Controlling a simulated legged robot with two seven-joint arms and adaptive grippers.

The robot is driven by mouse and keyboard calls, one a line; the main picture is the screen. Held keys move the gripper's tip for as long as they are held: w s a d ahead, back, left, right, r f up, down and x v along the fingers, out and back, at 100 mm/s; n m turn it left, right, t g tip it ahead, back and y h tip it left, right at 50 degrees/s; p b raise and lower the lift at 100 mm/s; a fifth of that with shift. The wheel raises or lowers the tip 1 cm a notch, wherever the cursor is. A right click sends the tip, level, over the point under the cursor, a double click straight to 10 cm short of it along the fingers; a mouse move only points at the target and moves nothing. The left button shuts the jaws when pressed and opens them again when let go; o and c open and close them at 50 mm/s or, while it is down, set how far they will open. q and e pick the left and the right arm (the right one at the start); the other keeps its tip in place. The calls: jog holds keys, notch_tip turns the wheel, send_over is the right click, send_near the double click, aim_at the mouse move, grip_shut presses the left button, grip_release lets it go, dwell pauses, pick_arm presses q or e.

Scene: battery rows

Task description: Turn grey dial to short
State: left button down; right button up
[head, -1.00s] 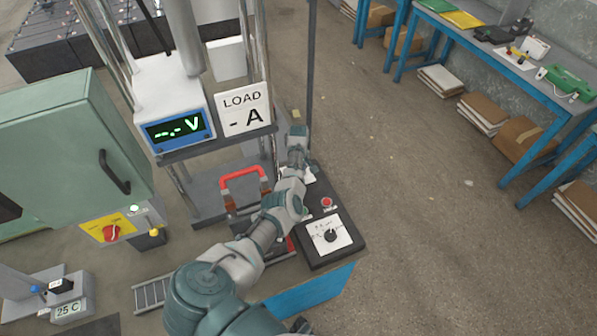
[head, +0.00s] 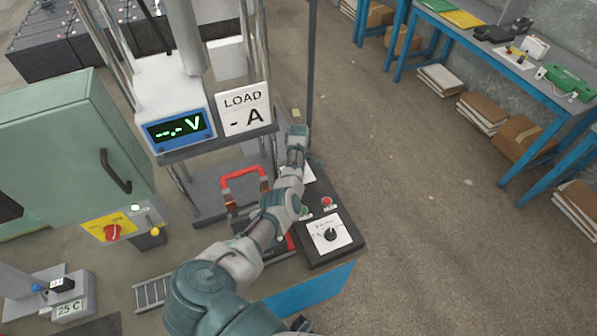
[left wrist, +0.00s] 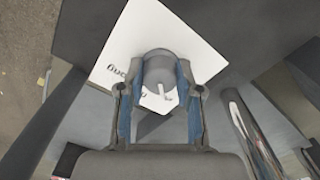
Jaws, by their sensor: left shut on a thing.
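The grey dial (left wrist: 158,70) shows in the left wrist view on a white label plate (left wrist: 200,45). The dial has a pale pointer mark on the side toward my wrist. The plate's lettering is upside down and partly covered, so I cannot read the word at the pointer. My left gripper (left wrist: 160,92) is shut on the dial, one finger on each side. In the head view my left arm reaches over the dark control panel (head: 318,255) and hides the dial; only a sliver of its white plate (head: 308,174) shows. My right gripper is not in view.
The panel also carries a black dial (head: 330,235), a red button (head: 327,201) and a green button (head: 305,209). A red handle (head: 243,171) stands left of my arm. The load stand (head: 245,107) rises behind.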

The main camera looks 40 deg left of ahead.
pick_arm(q)
jog(key=shift+w+r, duration=0.15)
jog(key=c, duration=0.8)
grip_release()
jog(key=shift+o, duration=0.2)
notch_tip(320, 180, up, 12)
jog(key=shift+f, duration=0.25)
